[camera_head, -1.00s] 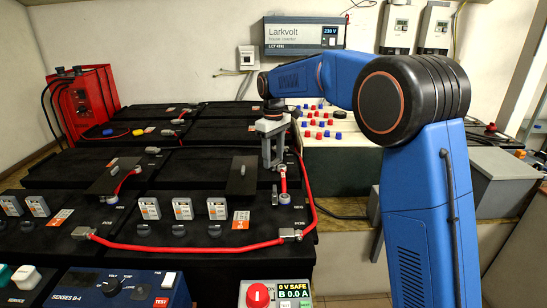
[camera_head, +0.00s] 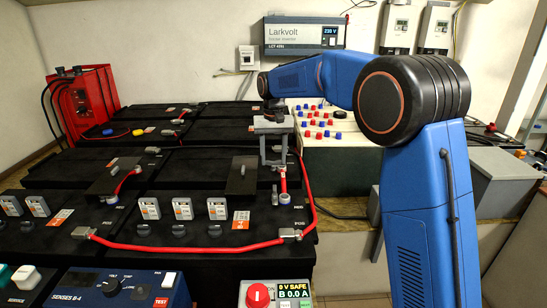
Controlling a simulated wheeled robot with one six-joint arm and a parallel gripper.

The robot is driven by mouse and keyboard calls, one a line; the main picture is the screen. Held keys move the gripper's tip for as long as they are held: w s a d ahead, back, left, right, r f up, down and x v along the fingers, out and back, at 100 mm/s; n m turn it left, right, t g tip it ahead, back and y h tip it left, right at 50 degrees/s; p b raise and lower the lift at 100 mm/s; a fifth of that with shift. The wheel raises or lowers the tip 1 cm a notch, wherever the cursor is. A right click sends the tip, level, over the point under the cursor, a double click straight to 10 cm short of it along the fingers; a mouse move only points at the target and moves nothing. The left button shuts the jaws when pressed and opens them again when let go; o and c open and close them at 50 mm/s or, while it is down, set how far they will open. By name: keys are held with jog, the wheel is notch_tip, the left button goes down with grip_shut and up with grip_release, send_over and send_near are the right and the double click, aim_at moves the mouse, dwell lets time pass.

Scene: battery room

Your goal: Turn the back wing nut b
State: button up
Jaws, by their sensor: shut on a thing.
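My gripper (camera_head: 273,160) points straight down over the right-hand battery of the middle row, at the upper end of a short red cable (camera_head: 283,180). Its two grey fingers stand side by side, shut on the back wing nut b. The nut itself is hidden between the fingertips, so its angle cannot be seen.
A long red cable (camera_head: 190,247) runs across the front batteries and curves up on the right. A meter box (camera_head: 275,293) with a red button reads "0 V SAFE" and "B 0.0 A". A red charger (camera_head: 82,105) stands back left.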

aim_at(274, 161)
jog(key=shift+m, duration=0.4)
jog(key=o, duration=1)
jog(key=shift+o, duration=0.2)
notch_tip(274, 161, up, 18)
jog(key=shift+f, duration=0.25)
